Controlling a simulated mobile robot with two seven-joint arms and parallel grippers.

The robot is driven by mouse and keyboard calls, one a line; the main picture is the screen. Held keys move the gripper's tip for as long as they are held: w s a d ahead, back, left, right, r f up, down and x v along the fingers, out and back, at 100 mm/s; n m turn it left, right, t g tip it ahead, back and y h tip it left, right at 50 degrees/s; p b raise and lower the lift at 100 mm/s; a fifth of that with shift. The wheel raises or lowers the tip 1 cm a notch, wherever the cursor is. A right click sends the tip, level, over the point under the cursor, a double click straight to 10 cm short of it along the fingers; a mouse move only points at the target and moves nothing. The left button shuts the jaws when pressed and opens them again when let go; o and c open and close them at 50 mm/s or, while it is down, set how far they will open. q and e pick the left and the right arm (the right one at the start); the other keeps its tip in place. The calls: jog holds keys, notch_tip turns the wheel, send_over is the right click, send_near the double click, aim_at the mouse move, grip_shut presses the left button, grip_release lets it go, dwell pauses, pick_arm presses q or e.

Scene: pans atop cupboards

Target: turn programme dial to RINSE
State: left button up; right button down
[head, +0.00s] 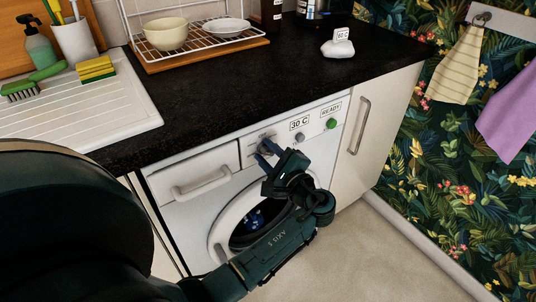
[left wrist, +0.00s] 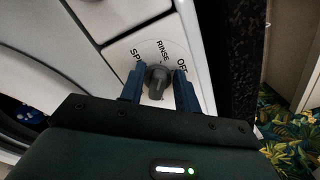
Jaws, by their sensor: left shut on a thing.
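The programme dial is a grey knob (left wrist: 157,80) on the white front of the washing machine (head: 180,220). In the left wrist view its labels read OFF on the right, RINSE in the middle and a partly covered one starting "SPI" on the left. I cannot tell for certain which label the knob points at. My left gripper (head: 266,154) reaches up to the panel in the head view, and its blue fingers lie on both sides of the knob, shut on it. The fingertips (left wrist: 158,86) partly cover the dial face. My right gripper is not in view.
A second grey knob (head: 299,137) under a 30 C label and a green button (head: 331,123) under READY sit right of the dial. A drawer handle (head: 202,183) is to its left. The round door (head: 216,239) is below, and the black worktop (head: 230,86) overhangs above.

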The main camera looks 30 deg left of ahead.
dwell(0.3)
pick_arm(q)
jog(key=o, duration=0.6)
jog(key=shift+o, duration=0.2)
